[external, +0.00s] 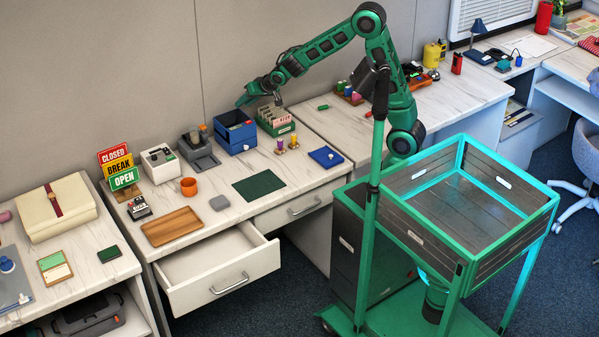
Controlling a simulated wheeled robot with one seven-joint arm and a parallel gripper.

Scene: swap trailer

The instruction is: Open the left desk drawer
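The left desk drawer (217,269) is pulled well out from under the white marbled desktop, and its inside looks empty. Its metal handle (230,284) is on the front panel and nothing touches it. The right desk drawer (293,212) beside it looks closed, with its own handle (304,207). My gripper (262,98) is up above the back of the desk, near the blue box, well away from both drawers. The gripper is small and dark in this view, and I cannot tell whether its fingers are open or shut.
On the desk (225,218) are a wooden tray (172,227), an orange cup (188,187), a green mat (258,186), a blue box (235,132), a card box (275,121) and an open/closed sign (119,167). The floor before the drawer is clear.

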